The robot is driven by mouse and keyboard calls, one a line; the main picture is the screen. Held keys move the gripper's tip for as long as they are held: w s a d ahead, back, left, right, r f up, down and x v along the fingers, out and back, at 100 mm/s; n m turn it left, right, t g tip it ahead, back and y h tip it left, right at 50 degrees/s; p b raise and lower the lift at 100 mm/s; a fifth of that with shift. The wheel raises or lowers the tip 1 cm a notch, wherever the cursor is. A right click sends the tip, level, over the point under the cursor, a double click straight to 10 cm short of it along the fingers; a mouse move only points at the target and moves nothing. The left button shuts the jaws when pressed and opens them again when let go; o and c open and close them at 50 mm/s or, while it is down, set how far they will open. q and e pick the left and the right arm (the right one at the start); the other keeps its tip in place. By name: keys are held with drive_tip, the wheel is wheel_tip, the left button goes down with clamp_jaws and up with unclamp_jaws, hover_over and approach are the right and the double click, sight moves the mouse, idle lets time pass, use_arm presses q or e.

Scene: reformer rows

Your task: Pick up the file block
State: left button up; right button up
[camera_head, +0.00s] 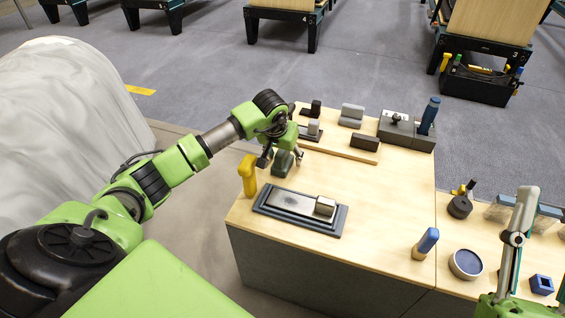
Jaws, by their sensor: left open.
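My left gripper (279,157) is open, fingers pointing down over the wooden bench top near its left edge. A dark green block (283,164) is right at its fingertips; I cannot tell whether it is touched. I cannot tell for sure which block is the file block. A dark block (365,141) lies on the wooden board, and a grey block (351,115) stands behind it, both apart from the gripper.
A dark tray with a light plate (300,210) lies in front. A blue-handled tool (427,242) and a round tin (466,264) stand right. The bench's right middle is clear.

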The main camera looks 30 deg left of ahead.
use_arm(q)
drive_tip(key=shift+w+f, duration=0.1)
drive_tip(key=shift+f, duration=0.1)
drive_tip(key=c, duration=1.3)
use_arm(e)
drive_tip(key=shift+s+r+y, duration=0.3)
use_arm(q)
drive_tip(key=shift+r, duration=0.1)
